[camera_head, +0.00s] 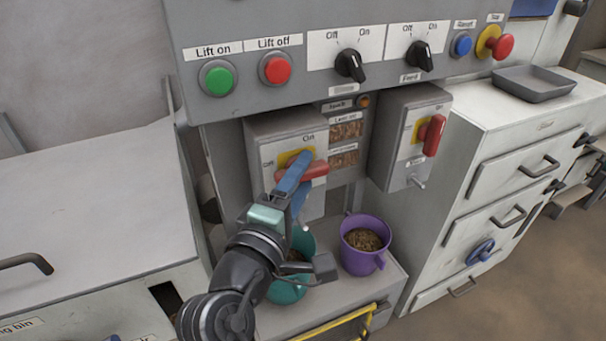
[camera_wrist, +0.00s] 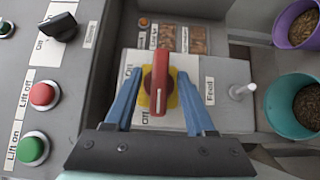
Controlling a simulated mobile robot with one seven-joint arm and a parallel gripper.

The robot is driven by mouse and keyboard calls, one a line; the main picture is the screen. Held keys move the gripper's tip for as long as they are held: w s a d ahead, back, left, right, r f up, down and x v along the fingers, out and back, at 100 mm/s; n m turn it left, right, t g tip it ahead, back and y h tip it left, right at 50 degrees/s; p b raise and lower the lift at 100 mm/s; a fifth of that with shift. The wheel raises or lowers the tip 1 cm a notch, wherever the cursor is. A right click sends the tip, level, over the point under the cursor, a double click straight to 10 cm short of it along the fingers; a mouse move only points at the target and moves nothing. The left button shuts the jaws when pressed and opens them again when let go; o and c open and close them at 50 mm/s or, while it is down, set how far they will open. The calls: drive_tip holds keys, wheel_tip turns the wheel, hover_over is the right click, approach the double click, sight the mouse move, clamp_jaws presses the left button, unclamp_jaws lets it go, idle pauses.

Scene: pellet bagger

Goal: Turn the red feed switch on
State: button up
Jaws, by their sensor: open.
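The red feed switch (camera_wrist: 160,84) is a red handle on a yellow plate, on a grey box whose label reads Feed in the wrist view. In the head view the handle (camera_head: 302,172) lies roughly level, while On is printed above and Off to the left. A pale line marks its end nearer the Off side. My gripper (camera_wrist: 160,78) is open, its two blue fingers on either side of the handle with gaps visible in the wrist view. In the head view my gripper (camera_head: 298,170) partly covers the switch; contact cannot be told.
A second red switch (camera_head: 433,135) with an upright handle is on the box to the right. Buttons and black knobs line the panel (camera_head: 300,75) above. A teal cup (camera_head: 287,292) and purple cup (camera_head: 364,244) of pellets stand below. A metal peg (camera_wrist: 240,91) sticks out nearby.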

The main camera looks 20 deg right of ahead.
drive_tip(key=shift+w+d, duration=0.25)
clamp_jaws()
